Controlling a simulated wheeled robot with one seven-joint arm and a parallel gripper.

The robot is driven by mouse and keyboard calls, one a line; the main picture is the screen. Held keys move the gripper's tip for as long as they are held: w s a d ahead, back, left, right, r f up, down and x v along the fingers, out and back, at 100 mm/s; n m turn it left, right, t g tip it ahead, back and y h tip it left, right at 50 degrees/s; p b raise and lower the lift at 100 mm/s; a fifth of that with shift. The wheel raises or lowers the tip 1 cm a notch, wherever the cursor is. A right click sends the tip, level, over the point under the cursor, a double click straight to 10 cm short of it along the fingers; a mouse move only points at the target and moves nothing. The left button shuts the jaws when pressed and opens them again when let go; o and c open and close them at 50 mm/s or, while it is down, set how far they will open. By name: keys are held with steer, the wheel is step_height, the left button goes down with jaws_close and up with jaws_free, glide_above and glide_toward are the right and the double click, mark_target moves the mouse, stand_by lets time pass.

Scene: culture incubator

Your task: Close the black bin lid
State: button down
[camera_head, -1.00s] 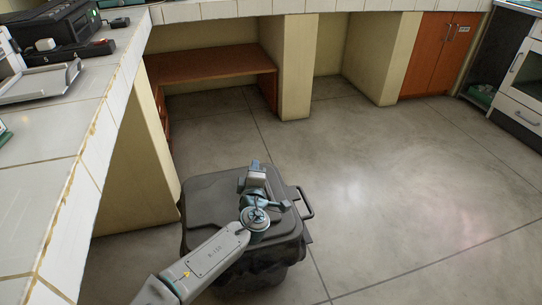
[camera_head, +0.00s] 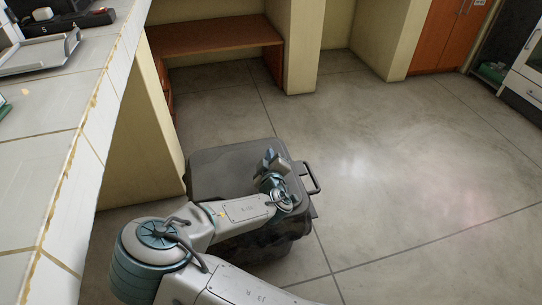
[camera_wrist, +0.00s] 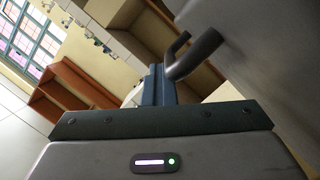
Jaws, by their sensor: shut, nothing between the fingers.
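The black bin (camera_head: 245,250) stands on the floor beside the counter. Its lid (camera_head: 218,165) lies flat over the top and looks down; whether it is fully seated I cannot tell. A bar handle (camera_head: 313,178) sticks out from the bin's right side. My gripper (camera_head: 270,158) is over the right part of the lid, its fingers together and empty. In the wrist view my fingers (camera_wrist: 158,88) are close to a dark bar handle (camera_wrist: 195,56), with a dark bin surface at the right. Contact cannot be told. My arm hides the bin's front part of the lid.
A white-tiled counter (camera_head: 60,150) runs along the left, close to the bin. A wooden shelf desk (camera_head: 215,38) and cream pillars stand behind. Orange cabinet doors (camera_head: 445,35) are at the back right. The floor (camera_head: 400,170) to the right is clear.

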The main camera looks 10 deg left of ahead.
steer(key=shift+f, duration=0.25)
steer(key=r+p, duration=0.2)
steer(key=r, duration=0.1)
steer(key=r+p, duration=0.1)
steer(key=shift+s+a+r+p, duration=0.15)
steer(key=shift+a+r+p, duration=0.2)
steer(key=shift+a+r, duration=0.05)
steer(key=d+p+v, duration=0.1)
steer(key=p+v, duration=0.1)
steer(key=v, duration=0.8)
steer(key=d+r+m+g+h+p, duration=0.5)
steer(key=d+r+m+g+p, duration=0.3)
steer(key=d+p, duration=0.35)
steer(key=s+d+r+m+g+p, duration=0.1)
steer(key=s+d+r+p, duration=0.4)
steer(key=r, duration=0.7)
steer(key=s+d+r+m+g+p, duration=0.2)
steer(key=s+d+r+p, duration=0.3)
steer(key=r, duration=0.8)
steer(key=s+d+r+m+g+p, duration=0.1)
steer(key=s+d+r+p, duration=0.4)
steer(key=r, duration=0.7)
steer(key=shift+s+d+r+m+g+p, duration=0.35)
steer(key=shift+s+m+p, duration=0.25)
steer(key=shift+p, duration=0.6)
steer(key=shift+w+a, duration=0.1)
steer(key=shift+a, duration=0.1)
